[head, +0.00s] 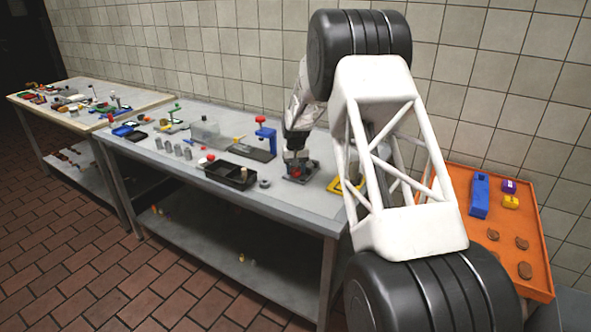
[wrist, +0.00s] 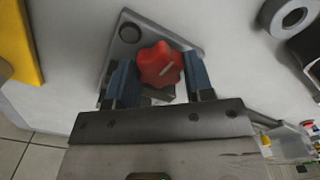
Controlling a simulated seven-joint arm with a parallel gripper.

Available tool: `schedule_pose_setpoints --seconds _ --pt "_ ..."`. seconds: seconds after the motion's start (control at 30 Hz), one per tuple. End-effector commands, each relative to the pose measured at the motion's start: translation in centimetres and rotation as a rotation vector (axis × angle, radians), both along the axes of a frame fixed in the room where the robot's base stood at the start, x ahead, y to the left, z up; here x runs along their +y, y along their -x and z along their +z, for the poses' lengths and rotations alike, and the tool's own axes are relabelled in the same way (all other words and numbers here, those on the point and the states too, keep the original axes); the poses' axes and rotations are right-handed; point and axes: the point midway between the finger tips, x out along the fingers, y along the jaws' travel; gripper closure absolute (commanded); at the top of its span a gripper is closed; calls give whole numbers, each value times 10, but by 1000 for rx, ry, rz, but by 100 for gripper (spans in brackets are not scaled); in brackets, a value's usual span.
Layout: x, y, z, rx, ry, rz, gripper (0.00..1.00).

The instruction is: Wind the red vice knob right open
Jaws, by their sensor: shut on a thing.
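The red knob (wrist: 160,63) is star-shaped with a pale mark on its top. It sits over a grey metal base plate (wrist: 190,40) with a round dark hole at one corner. My gripper (wrist: 159,72) is shut on the knob, with one blue finger on each side of it. In the head view my gripper (head: 297,160) points down over the grey base plate (head: 301,177) near the table's right end. A little red of the knob (head: 312,166) shows there. The vice jaws are largely hidden by my gripper, so their opening cannot be told.
A yellow thing (wrist: 18,45) lies left of the plate in the wrist view. A grey ring (head: 264,183) and a black tray (head: 226,173) are left of the vice in the head view. A blue stand with a red top (head: 265,135) is behind. An orange table (head: 480,180) stands right.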

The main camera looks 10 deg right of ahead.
Motion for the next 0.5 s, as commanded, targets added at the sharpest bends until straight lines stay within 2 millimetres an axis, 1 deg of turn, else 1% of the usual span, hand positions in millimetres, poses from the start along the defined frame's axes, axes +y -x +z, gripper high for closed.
schedule_pose_setpoints --seconds 0.33,0.37,0.5 --pt "0 -1 2 -4 0 2 76" --pt "0 -1 2 -4 0 2 48" --pt "0 -1 2 -4 0 2 27"
